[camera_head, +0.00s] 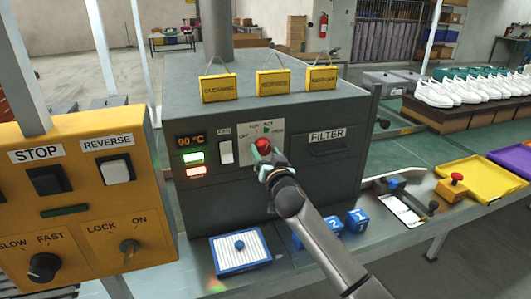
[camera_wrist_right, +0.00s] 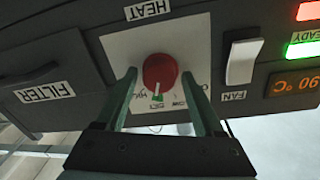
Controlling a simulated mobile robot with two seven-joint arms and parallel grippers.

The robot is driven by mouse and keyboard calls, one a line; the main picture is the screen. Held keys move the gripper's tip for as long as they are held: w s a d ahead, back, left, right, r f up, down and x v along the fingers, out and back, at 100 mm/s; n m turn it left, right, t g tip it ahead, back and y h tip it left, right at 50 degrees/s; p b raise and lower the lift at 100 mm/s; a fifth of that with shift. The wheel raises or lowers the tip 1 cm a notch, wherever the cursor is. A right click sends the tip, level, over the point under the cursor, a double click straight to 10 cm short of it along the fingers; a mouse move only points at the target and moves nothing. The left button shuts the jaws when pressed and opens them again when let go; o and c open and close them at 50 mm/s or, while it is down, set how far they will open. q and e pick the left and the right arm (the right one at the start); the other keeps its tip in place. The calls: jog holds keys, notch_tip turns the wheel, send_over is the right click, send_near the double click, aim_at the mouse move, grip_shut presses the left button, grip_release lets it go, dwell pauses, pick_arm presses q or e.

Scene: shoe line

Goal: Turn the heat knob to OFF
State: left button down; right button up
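The red heat knob (camera_head: 263,145) is on a white dial plate (camera_head: 250,151) on the front of the grey machine. It also shows in the right wrist view (camera_wrist_right: 159,71), where the picture is upside down. Its white pointer mark is toward the green mark by SET, not toward OFF. My right gripper (camera_head: 263,157) is at the knob. In the right wrist view its two fingers (camera_wrist_right: 158,78) stand apart on either side of the knob, with gaps visible, so it is open. The fingertips' depth relative to the knob is hard to tell. My left gripper is not in view.
A white fan switch (camera_head: 226,152) and lit indicators are left of the dial; a FILTER panel (camera_head: 328,145) is right. A yellow control box (camera_head: 75,200) stands at left. A blue-framed tray (camera_head: 240,252) and blue numbered blocks (camera_head: 356,220) lie on the bench below.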

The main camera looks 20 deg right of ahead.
grip_shut()
dwell(0.3)
jog(key=shift+n, duration=0.3)
jog(key=n, duration=0.3)
jog(key=shift+n, duration=0.4)
jog(key=n, duration=0.3)
jog(key=shift+d+f+n+t, duration=0.1)
jog(key=shift+n+t, duration=0.2)
jog(key=shift+n, duration=0.1)
jog(key=n, duration=0.4)
jog(key=shift+n+y+p, duration=0.3)
jog(key=shift+p, duration=0.05)
jog(key=shift+n, duration=1.8)
jog(key=shift+p, duration=0.3)
